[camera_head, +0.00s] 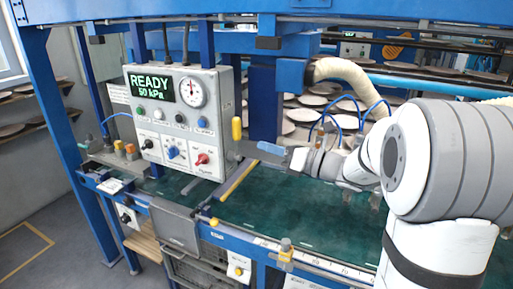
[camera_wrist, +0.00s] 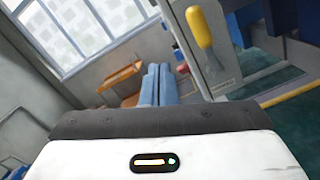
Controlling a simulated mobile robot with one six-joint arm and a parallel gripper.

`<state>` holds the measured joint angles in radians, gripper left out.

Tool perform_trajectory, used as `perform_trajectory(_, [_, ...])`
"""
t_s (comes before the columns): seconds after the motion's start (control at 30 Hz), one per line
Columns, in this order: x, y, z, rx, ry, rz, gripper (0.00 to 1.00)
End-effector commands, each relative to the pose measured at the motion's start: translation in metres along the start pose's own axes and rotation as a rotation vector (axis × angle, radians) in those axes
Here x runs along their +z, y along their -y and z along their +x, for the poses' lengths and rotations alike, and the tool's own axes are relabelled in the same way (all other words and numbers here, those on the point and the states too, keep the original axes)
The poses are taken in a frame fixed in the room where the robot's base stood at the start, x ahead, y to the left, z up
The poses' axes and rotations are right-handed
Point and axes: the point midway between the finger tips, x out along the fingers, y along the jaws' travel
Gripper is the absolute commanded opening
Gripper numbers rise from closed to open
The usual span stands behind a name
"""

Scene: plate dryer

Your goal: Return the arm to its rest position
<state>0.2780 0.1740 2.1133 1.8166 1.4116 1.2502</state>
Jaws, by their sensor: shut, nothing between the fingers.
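My gripper (camera_head: 268,148) shows in the head view at the end of my white and grey arm, above the green bed and right of the control box. Its pale blue fingers point left, toward the box's yellow-handled lever (camera_head: 237,129). In the wrist view the two fingers (camera_wrist: 158,72) lie side by side, shut, with nothing between them. The lever's yellow handle (camera_wrist: 200,27) stands to the right of the fingers there, apart from them in that picture. The gap between fingers and lever in depth is hard to judge.
A blue frame post (camera_head: 263,100) stands behind my gripper, and a blue beam runs overhead. The green bed (camera_head: 290,212) below looks clear. Pale round plates (camera_head: 312,100) lie behind.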

Motion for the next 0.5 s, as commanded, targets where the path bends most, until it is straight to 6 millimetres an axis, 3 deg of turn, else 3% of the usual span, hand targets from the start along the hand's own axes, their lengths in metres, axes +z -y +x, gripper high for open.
perform_trajectory(0.37, [0.0, -0.001, -0.004, 0.001, -0.001, 0.0, 0.0])
perform_trajectory(0.5, [-0.011, -0.015, -0.001, 0.017, -0.067, -0.064, 0.0])
